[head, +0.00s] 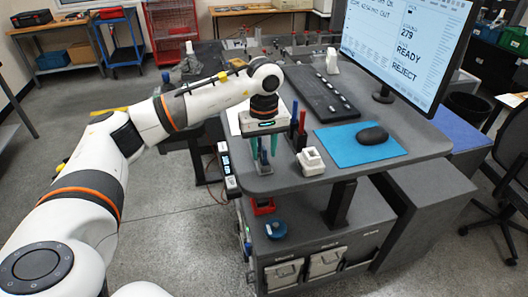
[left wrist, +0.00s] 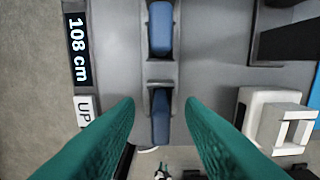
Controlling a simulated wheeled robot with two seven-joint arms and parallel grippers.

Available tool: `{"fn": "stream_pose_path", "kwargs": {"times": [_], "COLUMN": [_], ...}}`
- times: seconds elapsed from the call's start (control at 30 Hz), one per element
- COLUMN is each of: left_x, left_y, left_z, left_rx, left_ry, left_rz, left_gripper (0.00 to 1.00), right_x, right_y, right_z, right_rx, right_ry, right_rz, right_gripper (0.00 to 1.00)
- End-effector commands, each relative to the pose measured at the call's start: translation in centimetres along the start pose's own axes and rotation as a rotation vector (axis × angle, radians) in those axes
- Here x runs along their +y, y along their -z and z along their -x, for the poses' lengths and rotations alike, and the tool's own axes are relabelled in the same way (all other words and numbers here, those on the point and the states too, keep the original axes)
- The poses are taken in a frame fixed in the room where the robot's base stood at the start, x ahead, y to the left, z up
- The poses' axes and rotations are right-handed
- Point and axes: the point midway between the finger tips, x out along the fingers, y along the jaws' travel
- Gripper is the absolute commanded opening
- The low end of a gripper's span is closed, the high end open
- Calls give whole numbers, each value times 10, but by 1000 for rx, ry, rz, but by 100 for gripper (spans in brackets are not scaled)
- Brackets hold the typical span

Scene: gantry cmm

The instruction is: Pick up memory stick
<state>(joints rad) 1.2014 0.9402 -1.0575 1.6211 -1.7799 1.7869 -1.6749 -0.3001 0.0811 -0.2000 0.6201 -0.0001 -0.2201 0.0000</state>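No object is clearly marked as the memory stick. A slim blue piece (left wrist: 160,117) in a grey holder may be it, though I cannot tell for sure; a second blue piece (left wrist: 160,28) sits farther up the same holder. In the head view a blue-grey piece (head: 263,157) shows between my fingers. My left gripper (head: 264,151) points down at the desk's near left corner, its teal fingers apart. In the left wrist view the fingertips (left wrist: 159,101) stand on either side of the lower blue piece, with visible gaps. My right gripper is not in view.
A white block (head: 311,161) and upright red and blue pens (head: 298,127) stand close right of the gripper. A blue mat (head: 350,148) with a black mouse (head: 373,135), a keyboard (head: 320,94) and a monitor (head: 405,45) lie beyond. A height display (left wrist: 79,48) edges the desk.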

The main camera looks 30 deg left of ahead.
Motion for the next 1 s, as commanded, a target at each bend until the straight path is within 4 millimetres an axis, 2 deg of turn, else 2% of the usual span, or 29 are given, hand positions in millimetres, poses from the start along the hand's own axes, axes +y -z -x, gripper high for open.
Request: {"fn": "stream_pose_path", "kwargs": {"times": [0.2, 0.4, 0.77, 0.87, 1.0], "left_x": [0, 0, 0, -1, -2], "left_y": [0, 0, 0, 0, 0], "left_z": [-1, -1, 2, 11, 38], "left_rx": [0, 0, 0, -2, -3], "left_ry": [0, 0, 2, 4, 6], "left_rz": [0, 0, 0, 0, 0], "left_gripper": [34, 1, 0, 0, 0], "right_x": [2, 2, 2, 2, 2], "right_y": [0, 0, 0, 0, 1], "right_z": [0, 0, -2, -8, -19], "right_rx": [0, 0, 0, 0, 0], "right_ry": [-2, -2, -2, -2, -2], "right_rz": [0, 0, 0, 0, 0], "right_gripper": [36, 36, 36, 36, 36]}}
